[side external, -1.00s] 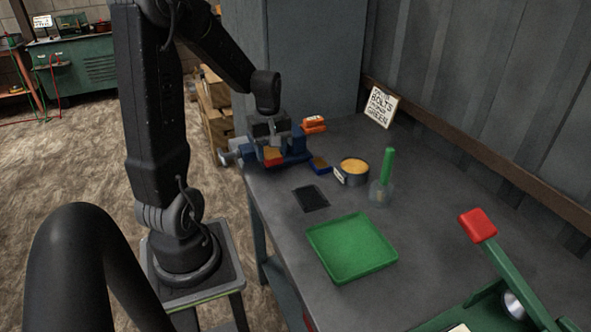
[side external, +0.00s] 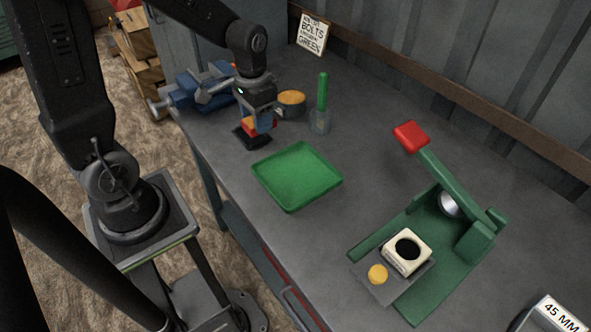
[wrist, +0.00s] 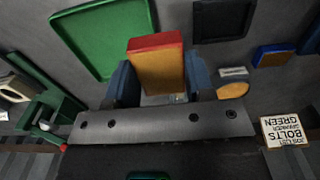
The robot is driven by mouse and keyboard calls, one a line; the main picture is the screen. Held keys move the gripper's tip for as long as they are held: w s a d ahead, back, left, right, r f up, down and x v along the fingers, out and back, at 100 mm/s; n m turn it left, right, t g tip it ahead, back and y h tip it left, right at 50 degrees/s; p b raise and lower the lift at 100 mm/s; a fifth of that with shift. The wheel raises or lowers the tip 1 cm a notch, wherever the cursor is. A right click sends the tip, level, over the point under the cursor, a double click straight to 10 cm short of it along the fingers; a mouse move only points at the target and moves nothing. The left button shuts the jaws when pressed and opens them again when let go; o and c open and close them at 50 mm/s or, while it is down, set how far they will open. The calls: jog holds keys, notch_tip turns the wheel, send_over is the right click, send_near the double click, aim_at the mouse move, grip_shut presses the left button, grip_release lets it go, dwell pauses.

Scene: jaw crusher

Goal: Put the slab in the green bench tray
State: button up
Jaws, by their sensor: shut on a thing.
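The slab, an orange block with a red edge (wrist: 157,72), is held between the two blue fingers of my gripper (wrist: 158,85) in the wrist view. In the side view, my gripper (side external: 257,122) holds the slab (side external: 249,124) over or near the black pad; its exact height is hard to tell. The fingers hide part of the slab. The green bench tray (side external: 297,177) is empty and lies to the right of and nearer than my gripper. The tray also shows at upper left in the wrist view (wrist: 100,40).
A blue vise (side external: 200,88) stands at the bench's far left. A yellow-filled tin (side external: 291,101) and a green-handled brush-like tool (side external: 322,105) stand behind the tray. A green lever press (side external: 440,225) with a red knob is at right. Bare bench surrounds the tray.

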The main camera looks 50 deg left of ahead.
send_over(295, 177)
notch_tip(295, 177, down, 6)
jog(key=shift+r, duration=0.1)
jog(key=shift+f, duration=2.05)
jog(key=shift+f, duration=0.2)
jog(key=o, duration=1.2)
notch_tip(295, 177, up, 12)
jog(key=s+a+r+t, duration=0.1)
jog(key=s+r+t, duration=0.4)
jog(key=s+r, duration=0.6)
jog(key=shift+s+r+t, duration=0.3)
jog(key=shift+s, duration=0.85)
